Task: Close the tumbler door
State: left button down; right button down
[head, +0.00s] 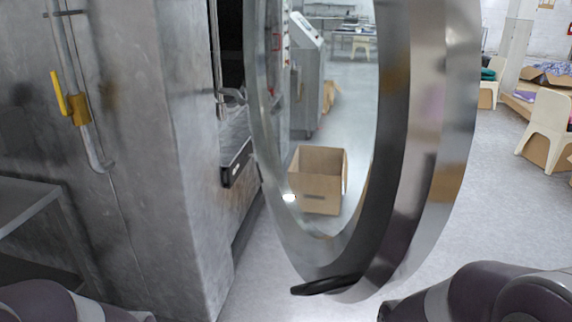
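The tumbler door (429,110) is a large round metal ring with a see-through middle. It stands swung open, nearly edge-on, in the centre of the head view, its top cut off by the frame. A black handle (326,286) sits at its lower edge. The grey metal washer body (178,130) stands to the left, with a dark opening (231,50) partly seen behind the door. My arms show only as links at the lower left and lower right corners. Neither gripper is in view.
A yellow-handled valve on a pipe (75,108) is on the washer's side. A metal table (38,215) is at the left. An open cardboard box (318,180) shows through the door. Chairs (547,125) stand at the far right. The floor (490,210) right of the door is clear.

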aim_at(430, 51)
jog(key=j+z, duration=0.3)
jog(key=j, duration=0.4)
jog(key=j+z, duration=0.35)
jog(key=j, duration=0.4)
jog(key=i+j, duration=0.05)
